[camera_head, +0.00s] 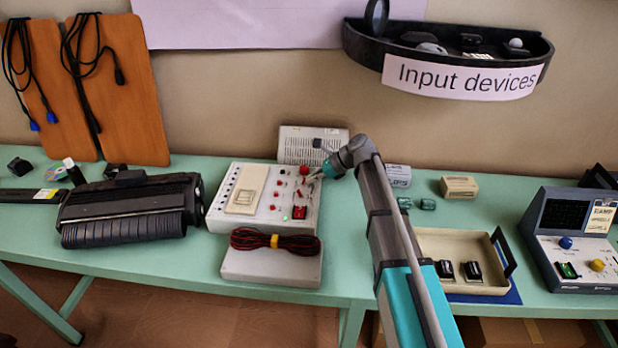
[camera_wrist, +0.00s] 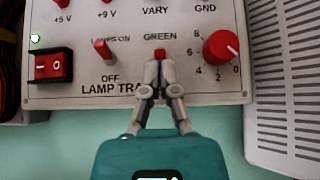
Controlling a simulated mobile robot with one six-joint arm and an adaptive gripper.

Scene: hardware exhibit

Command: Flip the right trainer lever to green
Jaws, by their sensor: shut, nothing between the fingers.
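The lamp trainer is a white panel box (camera_head: 235,215) on the green table in the head view; its panel (camera_wrist: 130,92) fills the upper wrist view. The right lever (camera_wrist: 160,52) has a red tip and stands just under the word GREEN. The left lever (camera_wrist: 104,49), also red, stands under LAMPS ON and above OFF. My gripper (camera_wrist: 159,66) is shut and empty, its fingertips at the right lever, overlapping its lower part. I cannot tell whether they touch it. In the head view my gripper (camera_head: 316,177) is over the trainer's right side.
A red rocker switch (camera_wrist: 52,66), a lit green lamp (camera_wrist: 35,38) and a red dial (camera_wrist: 221,48) flank the levers. A grey vented box (camera_head: 308,146) stands behind the trainer. A grey box (camera_head: 270,265) with red-black cable lies in front. A black printer-like device (camera_head: 125,212) stands left.

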